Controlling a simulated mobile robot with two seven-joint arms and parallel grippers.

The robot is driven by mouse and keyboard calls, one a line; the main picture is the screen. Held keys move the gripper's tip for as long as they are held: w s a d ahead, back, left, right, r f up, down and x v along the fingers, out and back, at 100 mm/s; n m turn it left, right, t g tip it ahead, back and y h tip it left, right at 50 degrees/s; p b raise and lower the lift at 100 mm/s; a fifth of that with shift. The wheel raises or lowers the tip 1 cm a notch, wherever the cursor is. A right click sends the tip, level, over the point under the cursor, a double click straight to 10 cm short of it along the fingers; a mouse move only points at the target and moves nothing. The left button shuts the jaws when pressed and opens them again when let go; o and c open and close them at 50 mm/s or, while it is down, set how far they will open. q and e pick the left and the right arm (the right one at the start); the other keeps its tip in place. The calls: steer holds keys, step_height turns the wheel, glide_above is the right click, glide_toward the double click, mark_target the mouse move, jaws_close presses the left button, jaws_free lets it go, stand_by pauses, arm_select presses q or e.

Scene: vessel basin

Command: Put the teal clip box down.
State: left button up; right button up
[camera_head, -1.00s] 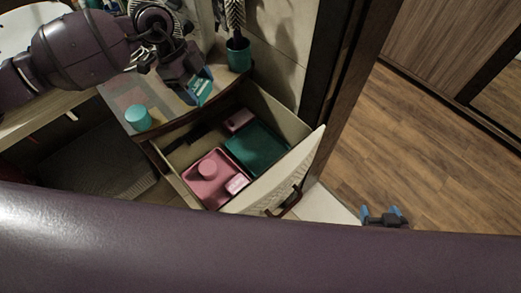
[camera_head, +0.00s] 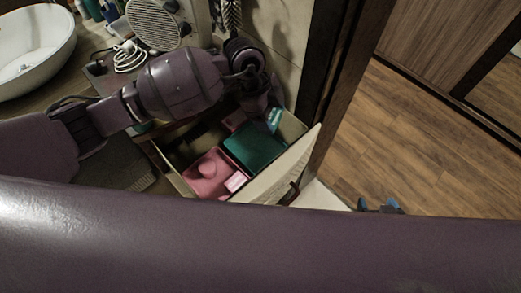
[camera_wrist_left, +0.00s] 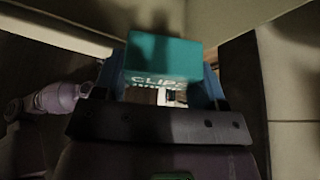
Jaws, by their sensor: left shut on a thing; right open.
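The teal clip box (camera_head: 274,118), marked "CLIPS", is held by my left gripper (camera_head: 269,112) over the far right part of the open drawer (camera_head: 281,172). In the left wrist view the clip box (camera_wrist_left: 165,58) sits between the blue fingers of the left gripper (camera_wrist_left: 163,80). A teal tray (camera_head: 252,149) lies in the drawer, just below and left of the box in the head view. I cannot tell the exact height of the box above the drawer. My right gripper (camera_head: 380,206) is open and empty outside the drawer, mostly hidden behind my body.
A pink tray (camera_head: 201,186) with a round pink thing and a small light pink box (camera_head: 235,181) fills the drawer's near part. Another pink box (camera_head: 234,120) is partly hidden by my left arm. A wooden door frame (camera_head: 325,90) stands close to the right.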

arm_select(q)
steer(key=b, duration=0.1)
glide_above(269, 160)
step_height(269, 160, down, 15)
steer(key=shift+w+r, duration=0.1)
steer(key=shift+r, duration=0.1)
step_height(269, 160, down, 4)
steer(key=shift+f+b, duration=0.1)
steer(key=shift+b, duration=0.25)
steer(key=shift+f, duration=0.45)
arm_select(e)
step_height(269, 160, down, 2)
steer(key=shift+s, duration=0.1)
arm_select(q)
steer(key=o, duration=0.9)
steer(key=shift+f, duration=0.1)
steer(key=shift+o, duration=0.2)
arm_select(e)
steer(key=shift+w+r, duration=0.3)
steer(key=shift+w, duration=0.2)
